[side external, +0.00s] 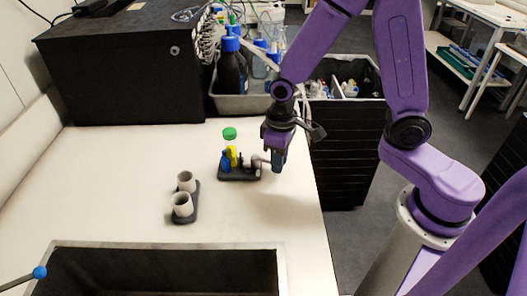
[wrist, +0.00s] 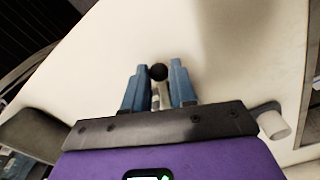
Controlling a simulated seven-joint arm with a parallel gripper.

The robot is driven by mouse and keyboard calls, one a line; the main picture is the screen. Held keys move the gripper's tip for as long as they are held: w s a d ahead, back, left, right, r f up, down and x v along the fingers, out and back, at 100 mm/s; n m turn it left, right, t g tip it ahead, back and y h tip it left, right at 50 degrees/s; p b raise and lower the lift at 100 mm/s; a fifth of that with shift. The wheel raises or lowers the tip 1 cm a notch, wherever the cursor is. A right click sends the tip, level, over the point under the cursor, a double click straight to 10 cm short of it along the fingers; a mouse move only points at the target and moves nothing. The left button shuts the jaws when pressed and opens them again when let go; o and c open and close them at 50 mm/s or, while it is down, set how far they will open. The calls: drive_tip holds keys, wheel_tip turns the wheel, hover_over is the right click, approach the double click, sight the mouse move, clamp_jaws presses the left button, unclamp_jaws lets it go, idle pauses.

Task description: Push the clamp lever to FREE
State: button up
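The clamp fixture (side external: 240,175) stands on the white bench in the side view. It has a dark base, blue and yellow parts and a green-capped tube (side external: 230,134) standing upright. My gripper (side external: 277,165) is low over the bench at the fixture's right end. In the wrist view its two blue fingers (wrist: 158,66) are apart. A lever with a black ball knob (wrist: 158,72) shows between them; I cannot tell whether a finger touches it. The fingers hide the lever in the side view, and no FREE marking is readable.
A dark holder with two pale cups (side external: 183,205) stands left of the fixture. A sunken dark basin (side external: 165,272) lies at the front. A grey tray (side external: 243,103) with bottles and a large black box (side external: 125,70) are behind. The bench's right edge is close to my gripper.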

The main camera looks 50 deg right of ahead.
drive_tip(key=shift+a+m, duration=0.15)
drive_tip(key=shift+m, duration=0.25)
drive_tip(key=shift+s+a+m, duration=0.2)
drive_tip(key=shift+a+m, duration=0.5)
drive_tip(key=shift+m, duration=0.5)
drive_tip(key=shift+o, duration=1.4)
drive_tip(key=shift+r, duration=0.15)
